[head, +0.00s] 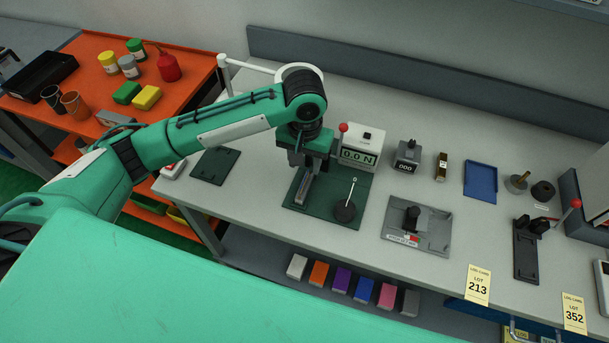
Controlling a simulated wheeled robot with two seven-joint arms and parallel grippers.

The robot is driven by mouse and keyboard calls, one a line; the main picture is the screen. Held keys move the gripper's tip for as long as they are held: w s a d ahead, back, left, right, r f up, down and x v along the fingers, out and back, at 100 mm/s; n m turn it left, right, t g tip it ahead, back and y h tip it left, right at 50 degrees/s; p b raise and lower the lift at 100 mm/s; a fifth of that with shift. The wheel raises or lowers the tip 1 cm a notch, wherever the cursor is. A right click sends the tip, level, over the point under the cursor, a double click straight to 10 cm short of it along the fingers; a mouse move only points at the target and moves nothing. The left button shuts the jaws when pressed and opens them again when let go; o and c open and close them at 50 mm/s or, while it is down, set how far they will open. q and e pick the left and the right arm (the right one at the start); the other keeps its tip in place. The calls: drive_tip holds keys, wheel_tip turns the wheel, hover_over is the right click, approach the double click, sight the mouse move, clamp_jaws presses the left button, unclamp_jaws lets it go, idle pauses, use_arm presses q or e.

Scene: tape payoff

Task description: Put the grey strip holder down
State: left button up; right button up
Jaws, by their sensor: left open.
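My left gripper (302,167) is above the left part of a dark green base plate (328,208) on the bench, pointing down. It is open. A narrow grey piece (307,190), which looks like the grey strip holder, shows just below the gripper, over the plate. The gripper hides its upper end, and I cannot tell whether they touch. My right gripper is not in view.
A display reading 0.0 N (360,157) stands behind the plate, beside a red-knobbed lever (343,128). A grey fixture (427,231) lies to the right, with clear bench between.

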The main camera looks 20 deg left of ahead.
use_arm(q)
drive_tip(key=shift+r, duration=1.5)
drive_tip(key=shift+f, duration=0.1)
